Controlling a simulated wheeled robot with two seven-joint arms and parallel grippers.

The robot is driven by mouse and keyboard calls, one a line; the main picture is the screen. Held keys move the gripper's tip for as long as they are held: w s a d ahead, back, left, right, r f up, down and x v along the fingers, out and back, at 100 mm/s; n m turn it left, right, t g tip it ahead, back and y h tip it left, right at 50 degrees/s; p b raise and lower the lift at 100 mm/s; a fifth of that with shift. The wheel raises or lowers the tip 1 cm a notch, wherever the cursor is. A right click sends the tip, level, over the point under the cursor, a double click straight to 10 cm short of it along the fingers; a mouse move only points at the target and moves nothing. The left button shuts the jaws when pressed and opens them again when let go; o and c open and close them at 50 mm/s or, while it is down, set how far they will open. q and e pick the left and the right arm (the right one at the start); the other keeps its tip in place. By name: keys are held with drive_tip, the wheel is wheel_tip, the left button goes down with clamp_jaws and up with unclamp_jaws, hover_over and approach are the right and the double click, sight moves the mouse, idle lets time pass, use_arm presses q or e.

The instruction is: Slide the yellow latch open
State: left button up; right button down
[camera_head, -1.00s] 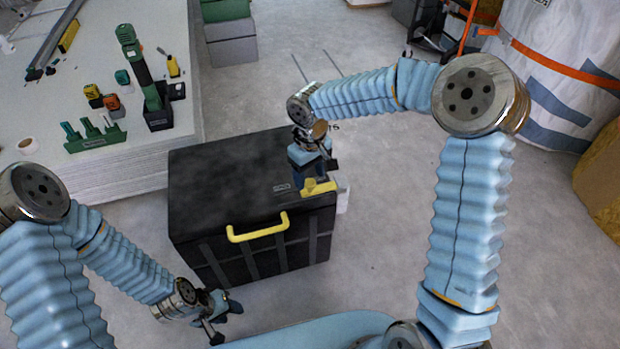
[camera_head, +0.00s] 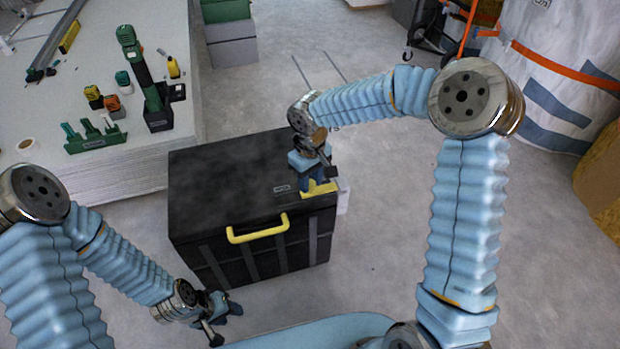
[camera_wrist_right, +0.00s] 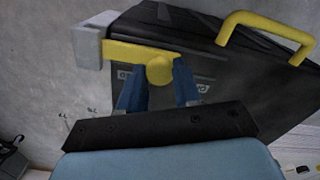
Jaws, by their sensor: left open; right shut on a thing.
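The black box (camera_head: 225,180) stands on the floor in front of me, with a yellow handle (camera_head: 257,232) on its near top edge. The yellow latch (camera_head: 321,191) lies at the right end of the lid. In the right wrist view the latch shows as a yellow bar (camera_wrist_right: 125,53) with a round knob, its far end at a grey block (camera_wrist_right: 91,42). My right gripper (camera_wrist_right: 158,82) is shut on the latch knob, one blue finger on each side. It partly hides the latch in the head view. My left gripper (camera_head: 222,318) is open and empty, low in front of the box.
A white-topped stack (camera_head: 120,170) at the left holds green tool holders (camera_head: 95,137), a tape roll and small tools. Grey and green boxes (camera_head: 230,40) stand behind. A wrapped bale (camera_head: 555,70) stands at the far right. Floor right of the box is clear.

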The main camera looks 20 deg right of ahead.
sight(299, 197)
drive_tip(key=shift+a, duration=0.1)
drive_tip(key=a+b, duration=0.1)
drive_tip(key=a, duration=0.2)
drive_tip(key=c, duration=0.8)
unclamp_jaws()
wheel_tip(299, 197, up, 14)
drive_tip(key=shift+f+p, duration=0.1)
drive_tip(key=shift+p, duration=0.8)
drive_tip(key=shift+s, duration=0.1)
